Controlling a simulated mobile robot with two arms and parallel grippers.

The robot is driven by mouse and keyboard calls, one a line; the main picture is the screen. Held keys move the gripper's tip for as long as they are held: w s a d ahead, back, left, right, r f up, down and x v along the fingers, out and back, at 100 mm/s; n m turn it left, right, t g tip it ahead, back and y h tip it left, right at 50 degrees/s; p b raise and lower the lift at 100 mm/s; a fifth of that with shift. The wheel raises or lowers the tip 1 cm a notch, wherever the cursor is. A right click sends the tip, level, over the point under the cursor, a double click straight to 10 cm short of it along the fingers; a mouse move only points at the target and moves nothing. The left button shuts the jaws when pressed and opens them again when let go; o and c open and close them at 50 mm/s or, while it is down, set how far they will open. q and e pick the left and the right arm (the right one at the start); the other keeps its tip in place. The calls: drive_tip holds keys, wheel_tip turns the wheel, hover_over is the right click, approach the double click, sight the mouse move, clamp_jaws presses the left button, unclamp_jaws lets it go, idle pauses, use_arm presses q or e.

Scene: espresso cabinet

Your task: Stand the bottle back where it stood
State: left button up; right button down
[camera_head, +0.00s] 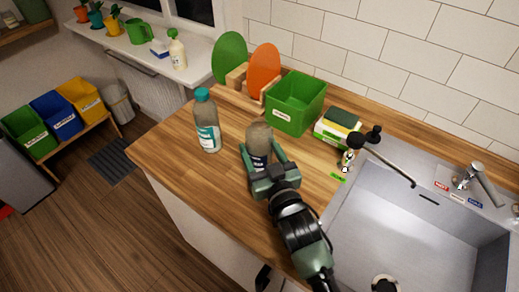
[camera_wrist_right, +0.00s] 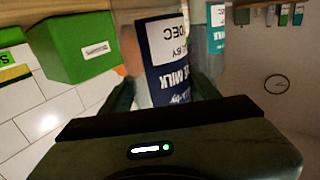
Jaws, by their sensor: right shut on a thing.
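A bottle with a greyish body and a dark blue label (camera_head: 259,140) is between the fingers of my right gripper (camera_head: 260,150), which is shut on it over the wooden counter. It looks about upright; whether its base touches the counter is hidden by the gripper. In the right wrist view the dark blue label (camera_wrist_right: 163,60) shows upside down, with milk lettering and a white date patch. A clear bottle with a teal cap and teal-white label (camera_head: 207,125) stands upright to the left of it, apart from the gripper. My left gripper is not in view.
A green bin (camera_head: 295,103) stands behind the held bottle, with a sponge box (camera_head: 337,128) right of it. Green and orange boards (camera_head: 264,68) stand in a rack at the back. The sink (camera_head: 415,235) lies right. Counter left and in front is clear.

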drive_tip(key=shift+f, duration=0.25)
drive_tip(key=shift+f, duration=0.1)
drive_tip(key=shift+c, duration=2)
unclamp_jaws()
drive_tip(key=shift+f, duration=0.1)
drive_tip(key=shift+r, duration=0.2)
drive_tip(key=b+v, duration=0.2)
drive_tip(key=v, duration=0.8)
drive_tip(key=shift+s+d+f, duration=0.15)
drive_tip(key=shift+s, duration=0.2)
drive_tip(key=shift+s+d, duration=0.25)
drive_tip(key=shift+s, duration=0.35)
